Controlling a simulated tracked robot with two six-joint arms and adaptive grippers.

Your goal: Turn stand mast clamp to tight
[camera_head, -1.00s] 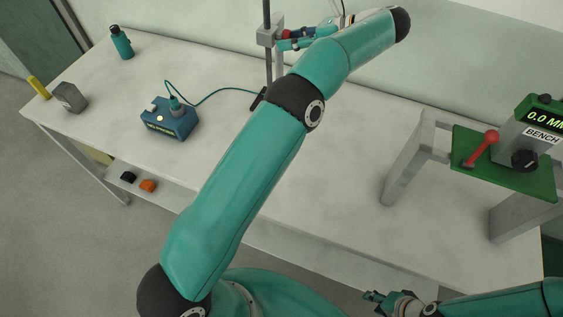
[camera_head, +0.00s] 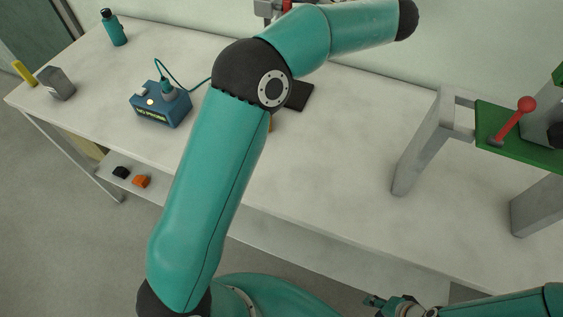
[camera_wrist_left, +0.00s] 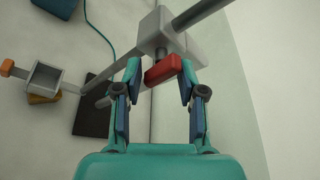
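The stand's mast (camera_wrist_left: 200,13) runs diagonally across the left wrist view, through a grey clamp block (camera_wrist_left: 154,28) with a red handle (camera_wrist_left: 162,69). In the head view the clamp block (camera_head: 266,8) and a bit of red (camera_head: 287,5) show at the top edge; my left arm hides most of the stand. My left gripper (camera_wrist_left: 160,78) is open, its fingers on either side of the red handle. A gap shows on the left side; I cannot tell whether the right finger touches. My right gripper (camera_head: 376,302) is low in the head view, away from the stand; its opening is unclear.
The stand's dark base plate (camera_wrist_left: 92,108) and a grey holder with an orange knob (camera_wrist_left: 45,78) lie left of the clamp. A blue box with a cable (camera_head: 160,106), a bottle (camera_head: 113,28) and a grey block (camera_head: 58,84) stand left. A green-topped bench with a red lever (camera_head: 514,122) stands right.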

